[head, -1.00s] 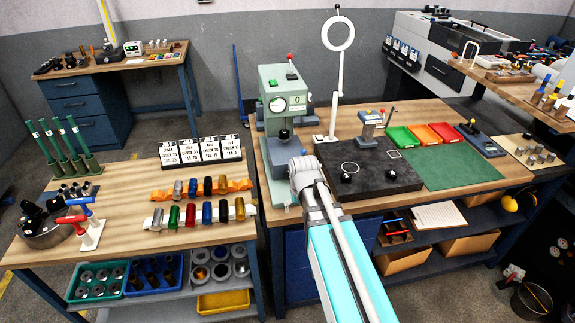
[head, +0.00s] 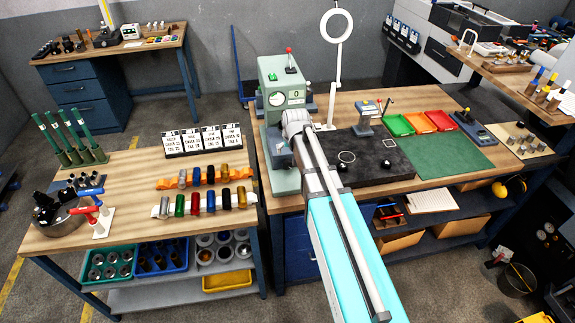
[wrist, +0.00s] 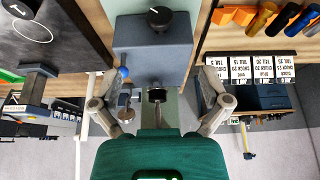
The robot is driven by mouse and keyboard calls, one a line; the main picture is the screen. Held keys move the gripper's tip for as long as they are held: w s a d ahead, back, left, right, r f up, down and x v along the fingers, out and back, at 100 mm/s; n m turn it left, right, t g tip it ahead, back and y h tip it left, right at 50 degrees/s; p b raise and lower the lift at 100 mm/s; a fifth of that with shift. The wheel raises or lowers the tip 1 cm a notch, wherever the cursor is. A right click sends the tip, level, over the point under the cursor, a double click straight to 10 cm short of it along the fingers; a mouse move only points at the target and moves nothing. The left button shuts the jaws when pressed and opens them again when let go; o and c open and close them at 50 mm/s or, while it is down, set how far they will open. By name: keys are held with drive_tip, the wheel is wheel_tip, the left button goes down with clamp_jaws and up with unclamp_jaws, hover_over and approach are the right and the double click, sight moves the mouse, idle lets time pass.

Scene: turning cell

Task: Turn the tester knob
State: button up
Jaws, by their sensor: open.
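The tester is a pale green machine (head: 272,75) with a dial and a red-topped lever, standing on the left end of the right-hand bench. In the wrist view a round black knob (wrist: 158,18) sits on a grey-blue block (wrist: 150,50), at the top of the picture. My gripper (wrist: 158,80) is open, with its fingers wide apart and nothing held. The knob lies beyond the fingertips in the picture, not between them. A small dark round part (wrist: 157,94) shows between the fingers; I cannot tell what it is. In the head view my wrist hides the tester's lower front.
A dark plate (head: 375,170) lies right of the tester, with a ring-shaped lamp (head: 337,26) on a stand behind. Green, orange and red trays (head: 418,122) stand farther right. The left bench (head: 130,168) holds label cards (head: 203,139) and racks of coloured cylinders (head: 205,201).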

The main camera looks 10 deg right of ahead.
sight(288, 164)
drive_tip(key=shift+f, duration=0.1)
drive_tip(key=b+x, duration=1.2)
drive_tip(key=x, duration=0.1)
drive_tip(key=shift+w+f+b, duration=0.1)
drive_tip(key=shift+f+b, duration=0.15)
drive_tip(key=shift+b, duration=0.1)
idle(0.4)
idle(0.3)
drive_tip(key=c, duration=1.1)
drive_tip(key=shift+c, duration=0.2)
